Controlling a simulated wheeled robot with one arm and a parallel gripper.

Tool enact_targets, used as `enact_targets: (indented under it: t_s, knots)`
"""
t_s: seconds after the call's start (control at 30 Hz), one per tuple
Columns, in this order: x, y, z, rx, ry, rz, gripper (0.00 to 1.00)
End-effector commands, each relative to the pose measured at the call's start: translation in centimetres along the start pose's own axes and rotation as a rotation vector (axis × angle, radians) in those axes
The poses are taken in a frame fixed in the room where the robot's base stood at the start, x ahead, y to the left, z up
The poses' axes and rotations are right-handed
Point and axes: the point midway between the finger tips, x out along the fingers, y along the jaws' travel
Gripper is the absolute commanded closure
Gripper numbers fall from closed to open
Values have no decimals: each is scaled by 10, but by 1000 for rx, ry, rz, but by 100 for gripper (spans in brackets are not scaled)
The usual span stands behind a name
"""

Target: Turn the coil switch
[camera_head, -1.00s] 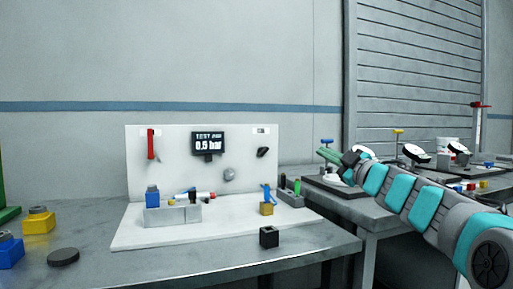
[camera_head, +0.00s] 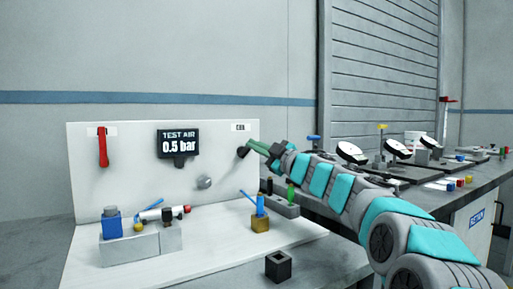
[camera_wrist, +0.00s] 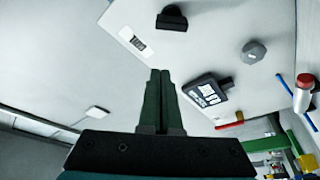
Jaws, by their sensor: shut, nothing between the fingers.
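The coil switch looks like a small black knob (camera_head: 242,152) on the right side of the upright white panel, under a small label (camera_head: 240,127) that is hard to read. The knob also shows in the wrist view (camera_wrist: 172,18), at the top, with the label (camera_wrist: 136,43) to its lower left. My gripper (camera_head: 257,147) has its green fingers close to the knob in the head view. In the wrist view its fingers (camera_wrist: 160,78) are together and empty, with a visible gap to the knob. I cannot tell the exact distance from the panel.
A grey round knob (camera_head: 204,182), a display (camera_head: 178,145) reading "TEST AIR 0.5 bar" and a red lever (camera_head: 102,147) sit on the panel. The panel around the switch is clear.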

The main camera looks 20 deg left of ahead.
Motion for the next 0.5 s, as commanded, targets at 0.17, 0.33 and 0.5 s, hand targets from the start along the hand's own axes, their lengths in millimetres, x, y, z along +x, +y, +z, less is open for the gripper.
enact_targets:
  t_s: [0.17,0.33,0.5]
  knots:
    - [28,0,0,-1,-1,-1,100]
    - [50,-1,1,-1,-3,-1,100]
    - [69,1,1,-3,-3,0,100]
